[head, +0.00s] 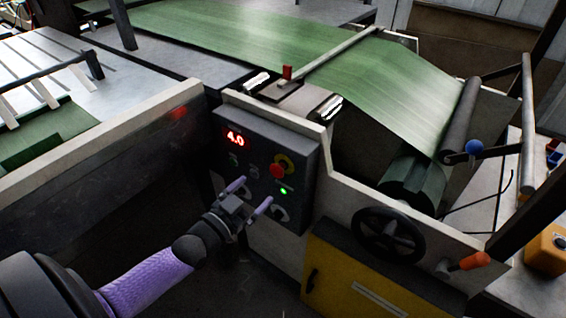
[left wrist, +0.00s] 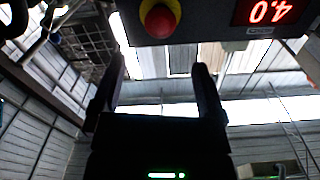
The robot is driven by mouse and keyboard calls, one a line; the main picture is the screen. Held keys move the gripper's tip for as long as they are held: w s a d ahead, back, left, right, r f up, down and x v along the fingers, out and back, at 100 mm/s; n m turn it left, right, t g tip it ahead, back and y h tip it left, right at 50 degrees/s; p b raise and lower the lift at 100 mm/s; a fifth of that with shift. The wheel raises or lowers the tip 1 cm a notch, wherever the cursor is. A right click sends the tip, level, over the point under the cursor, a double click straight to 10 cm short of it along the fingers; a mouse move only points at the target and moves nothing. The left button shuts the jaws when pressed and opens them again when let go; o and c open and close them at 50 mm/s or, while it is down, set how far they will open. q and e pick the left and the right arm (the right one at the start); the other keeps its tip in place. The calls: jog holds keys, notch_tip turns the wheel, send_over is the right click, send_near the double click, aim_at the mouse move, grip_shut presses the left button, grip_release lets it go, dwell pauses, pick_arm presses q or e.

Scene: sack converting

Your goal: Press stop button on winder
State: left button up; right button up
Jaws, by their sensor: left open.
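The winder's dark control box (head: 309,158) carries a red mushroom button (head: 277,170) by a yellow surround, a lit green lamp (head: 284,191) and a red display (head: 235,139) reading 4.0. In the left wrist view the red button (left wrist: 159,20) on yellow and the inverted display (left wrist: 272,11) are at the top edge. My left gripper (head: 250,195), with purple fingertips, is open and empty before the lower part of the panel, below and left of the red button. I cannot tell whether its fingers touch the panel. Its dark fingers also show in the left wrist view (left wrist: 161,78).
Green web (head: 385,85) runs over rollers to a green roll (head: 413,184). A black handwheel (head: 389,234), an orange-handled lever (head: 470,262) and a yellow cabinet door (head: 360,280) lie right of the panel. A pale rail (head: 100,135) borders the left side.

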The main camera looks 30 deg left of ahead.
aim_at(275, 173)
pick_arm(q)
jog(key=w+b, duration=0.1)
jog(key=w, duration=0.3)
jog(key=w+b, duration=0.1)
jog(key=w, duration=0.2)
jog(key=shift+d+f+b, duration=0.25)
jog(key=shift+b, duration=0.05)
jog(key=shift+w+r, duration=0.1)
jog(key=shift+w, duration=0.4)
jog(key=c, duration=0.9)
grip_shut()
pick_arm(e)
jog(key=f, duration=0.1)
jog(key=s+d+f, duration=0.1)
jog(key=f, duration=0.1)
jog(key=shift+s+d, duration=0.35)
jog(key=shift+d, duration=0.05)
jog(key=shift+s, duration=0.1)
